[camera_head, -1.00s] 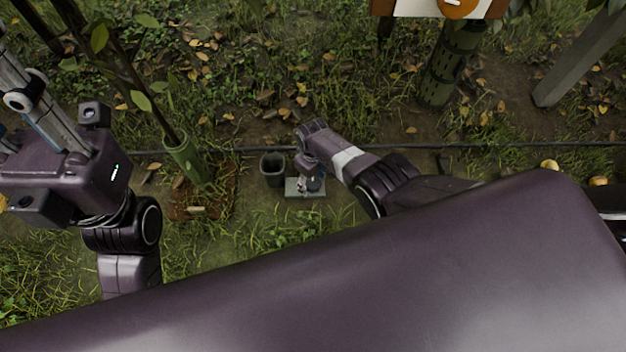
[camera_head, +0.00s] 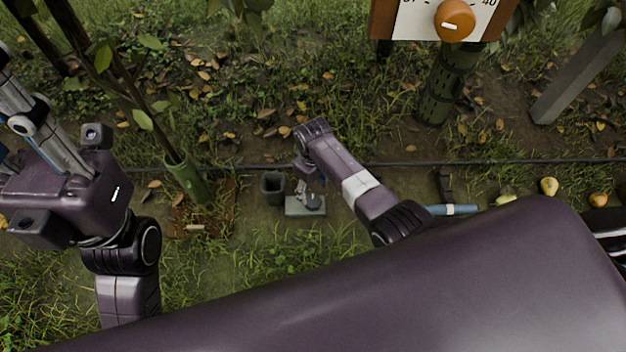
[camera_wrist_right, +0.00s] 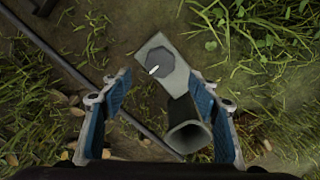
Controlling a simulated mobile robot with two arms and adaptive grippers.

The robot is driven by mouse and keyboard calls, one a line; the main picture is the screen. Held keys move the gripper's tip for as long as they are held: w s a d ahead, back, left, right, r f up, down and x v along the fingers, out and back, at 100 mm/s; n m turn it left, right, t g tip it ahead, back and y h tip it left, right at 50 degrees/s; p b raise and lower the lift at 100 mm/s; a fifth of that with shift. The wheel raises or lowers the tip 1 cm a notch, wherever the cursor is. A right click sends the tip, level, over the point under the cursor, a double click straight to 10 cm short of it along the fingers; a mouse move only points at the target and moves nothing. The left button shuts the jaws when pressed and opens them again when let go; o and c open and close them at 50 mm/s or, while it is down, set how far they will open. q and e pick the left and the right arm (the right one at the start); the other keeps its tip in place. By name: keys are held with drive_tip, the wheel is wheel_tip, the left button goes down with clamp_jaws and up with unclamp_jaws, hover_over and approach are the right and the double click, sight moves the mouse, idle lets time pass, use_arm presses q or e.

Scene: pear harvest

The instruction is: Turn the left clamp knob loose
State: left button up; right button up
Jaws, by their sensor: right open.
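A dark knob with a white pointer mark (camera_wrist_right: 158,66) sits on a pale grey plate (camera_wrist_right: 153,43) in the right wrist view. The plate lies on the ground in the head view (camera_head: 292,207), with the round knob (camera_head: 313,201) on its right part. My right gripper (camera_wrist_right: 158,80) is open and empty, with its blue-padded fingers to either side of the view and the knob seen between them. In the head view the right gripper (camera_head: 308,183) hangs just above the plate, partly hidden by its wrist. Part of my left gripper (camera_head: 40,120) shows at the left edge; its fingertips are cut off.
A black hose (camera_head: 240,168) runs behind. A sapling in a green sleeve (camera_head: 187,183) stands left. Pears (camera_head: 549,187) lie right.

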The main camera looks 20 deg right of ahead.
drive_tip(key=shift+r, duration=2.3)
